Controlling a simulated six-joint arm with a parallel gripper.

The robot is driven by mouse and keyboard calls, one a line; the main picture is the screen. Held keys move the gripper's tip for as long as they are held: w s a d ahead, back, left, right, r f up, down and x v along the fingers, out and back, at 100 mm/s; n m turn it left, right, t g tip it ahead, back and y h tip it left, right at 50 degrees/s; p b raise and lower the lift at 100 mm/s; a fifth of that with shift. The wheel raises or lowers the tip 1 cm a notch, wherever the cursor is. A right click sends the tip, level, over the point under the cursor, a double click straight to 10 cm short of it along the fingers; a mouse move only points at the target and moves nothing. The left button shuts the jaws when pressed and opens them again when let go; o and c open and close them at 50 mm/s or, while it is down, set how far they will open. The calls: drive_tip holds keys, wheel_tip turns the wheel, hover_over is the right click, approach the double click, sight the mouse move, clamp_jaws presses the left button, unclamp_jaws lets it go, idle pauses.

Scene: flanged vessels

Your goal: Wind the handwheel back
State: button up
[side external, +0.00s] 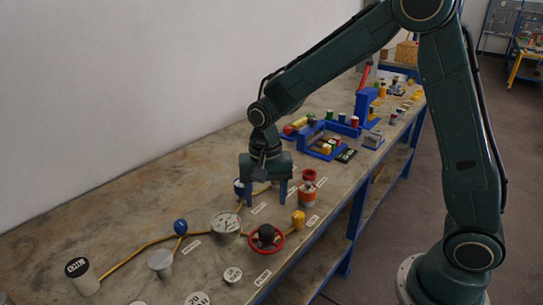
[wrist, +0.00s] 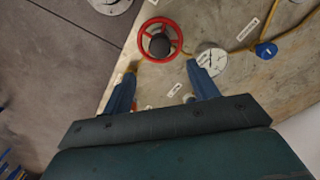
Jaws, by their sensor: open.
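The handwheel (side external: 281,241) is a red ring with spokes and a dark hub, standing near the front edge of the bench. In the wrist view the red handwheel (wrist: 177,29) lies ahead of the fingertips, roughly centred between them. My gripper (side external: 265,204) points down above the bench, behind the handwheel and apart from it. Its two blue fingers are spread wide; in the wrist view the gripper (wrist: 162,73) is open with nothing held between the fingers.
A round gauge (side external: 226,226) stands just left of the handwheel. A yellow part (side external: 298,219) and an orange-and-white canister (side external: 307,193) stand to its right. A blue knob (side external: 180,227) sits on the yellow pipe. Blue fixtures (side external: 322,141) stand farther back.

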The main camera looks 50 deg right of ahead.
sight(266, 229)
wheel_tip(266, 229, down, 11)
drive_tip(key=shift+f, duration=0.1)
idle(0.5)
drive_tip(key=c, duration=1)
